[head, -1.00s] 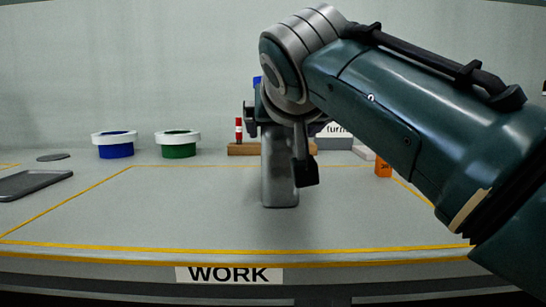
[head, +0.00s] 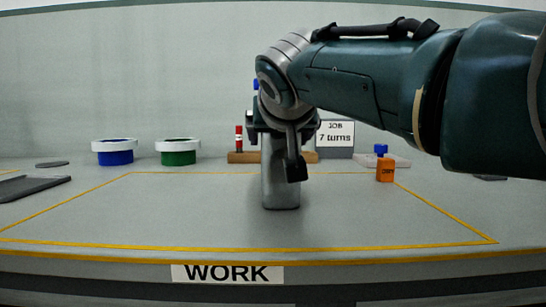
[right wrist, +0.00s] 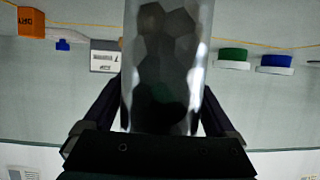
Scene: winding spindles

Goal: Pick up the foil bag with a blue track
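A silver, shiny foil bag (head: 281,180) stands upright near the middle of the work area in the head view. In the right wrist view the foil bag (right wrist: 168,60) fills the space between the fingers, with a dark hexagon pattern on it. My right gripper (head: 284,124) is at its upper part, with a finger along each side; both fingers look flush against it. Its top is hidden by my arm, and I see no blue track on it. I cannot tell whether its bottom touches the table. My left gripper is out of view.
Behind are blue (head: 115,152) and green (head: 178,152) pots with white rims, a wooden rack (head: 242,157) with a red-and-white piece, and a "7 turns" sign (head: 336,135). An orange block (head: 385,170) stands right. A dark tray (head: 32,187) lies left. The front work area is clear.

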